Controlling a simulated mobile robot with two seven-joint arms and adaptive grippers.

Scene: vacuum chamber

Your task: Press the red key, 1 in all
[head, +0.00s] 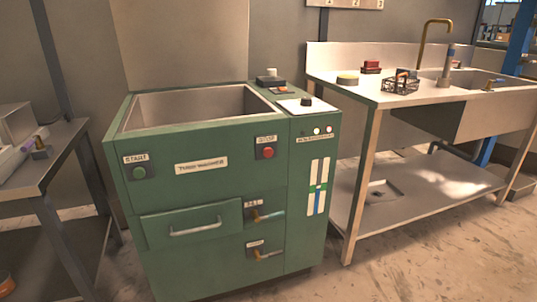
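A red key (268,152), a round button under a label plate, sits on the upper right of the front panel of a green machine (220,180). A green button (139,172) under a plate reading START sits on the left of the same panel. Neither of my grippers shows in the head view, and nothing covers the red key.
The machine has an open metal basin (195,105) on top and a drawer handle (195,228) and two valve levers (266,215) in front. A steel sink table (350,90) stands at right, a dark table (60,150) at left. Floor shows at lower right.

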